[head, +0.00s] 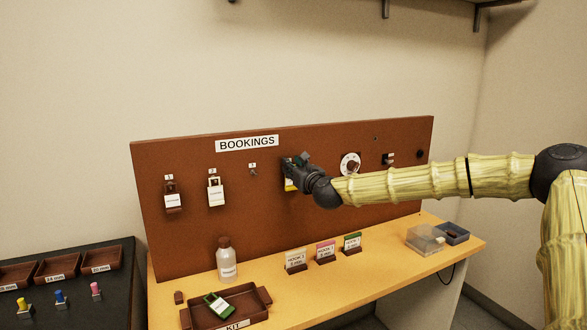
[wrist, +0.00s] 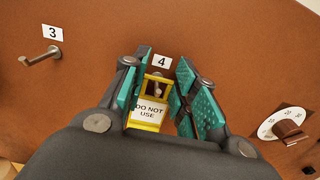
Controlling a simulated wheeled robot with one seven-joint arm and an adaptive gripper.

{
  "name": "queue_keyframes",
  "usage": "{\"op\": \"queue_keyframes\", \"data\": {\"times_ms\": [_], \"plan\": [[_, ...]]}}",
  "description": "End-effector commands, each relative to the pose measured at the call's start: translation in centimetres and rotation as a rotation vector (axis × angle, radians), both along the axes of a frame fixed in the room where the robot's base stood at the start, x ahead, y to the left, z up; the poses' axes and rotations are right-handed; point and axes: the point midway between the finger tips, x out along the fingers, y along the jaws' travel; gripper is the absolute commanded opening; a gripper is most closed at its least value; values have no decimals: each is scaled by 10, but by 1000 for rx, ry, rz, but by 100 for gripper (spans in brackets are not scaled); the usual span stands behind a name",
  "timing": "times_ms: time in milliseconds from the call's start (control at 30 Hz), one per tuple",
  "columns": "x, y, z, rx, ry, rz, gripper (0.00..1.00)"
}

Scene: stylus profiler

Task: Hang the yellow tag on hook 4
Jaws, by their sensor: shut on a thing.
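The yellow tag (wrist: 147,112), with a white "DO NOT USE" label, is between the green pads of my gripper (wrist: 160,98) in the wrist view. My gripper is shut on it. The tag's frame has an open window at its top. Hook 4 (wrist: 157,88), under the "4" label (wrist: 160,62), shows within that window; I cannot tell whether the tag rests on the hook. In the head view my gripper (head: 293,172) is close to the board, and only a yellow sliver of the tag (head: 289,185) shows.
On the brown board (head: 240,235), hook 3 (wrist: 40,57) is bare to the left, and tags hang on hook 1 (head: 173,197) and hook 2 (head: 216,191). A dial (head: 349,164) is to the right. A bottle (head: 226,262), a kit tray (head: 254,312) and card stands stand below.

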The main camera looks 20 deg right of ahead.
Motion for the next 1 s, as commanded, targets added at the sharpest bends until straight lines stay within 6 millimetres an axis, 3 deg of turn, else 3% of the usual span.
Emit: {"op": "queue_keyframes", "data": {"times_ms": [467,500,600,1000], "plan": [[0,0,-2,0,0,0,0],[0,0,-2,1,0,0,36],[0,0,-2,1,0,0,54],[0,0,-2,1,0,0,50]]}}
